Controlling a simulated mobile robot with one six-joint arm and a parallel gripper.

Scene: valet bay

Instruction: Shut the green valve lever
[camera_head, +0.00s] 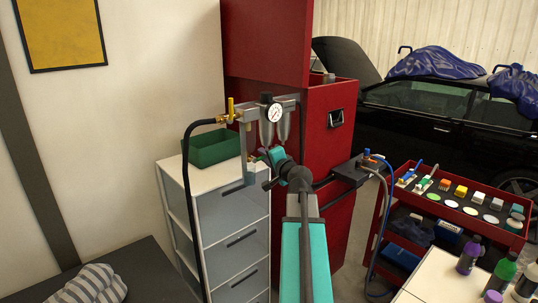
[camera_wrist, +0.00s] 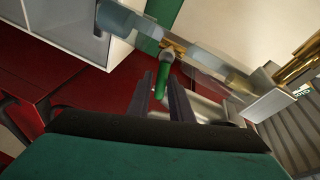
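The green valve lever (camera_wrist: 160,92) shows in the wrist view, hanging from a grey pivot on a brass fitting (camera_wrist: 174,46). My gripper (camera_wrist: 161,77) has two dark fingers apart, one on each side of the lever in the picture. I see no clear contact between fingers and lever, and cannot tell the depth exactly. In the head view my gripper and teal wrist are just below the air-filter unit with its round gauge (camera_head: 274,112). The green lever is not clearly visible there, hidden behind my wrist. A separate yellow lever (camera_head: 230,106) stands upright on the unit's left end.
A black hose (camera_head: 187,200) hangs left of the unit. A green bin (camera_head: 208,149) sits on a white drawer cabinet (camera_head: 236,245). A red cabinet (camera_head: 326,155) is close behind my arm. A red tool cart (camera_head: 398,222) and white table with bottles stand right.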

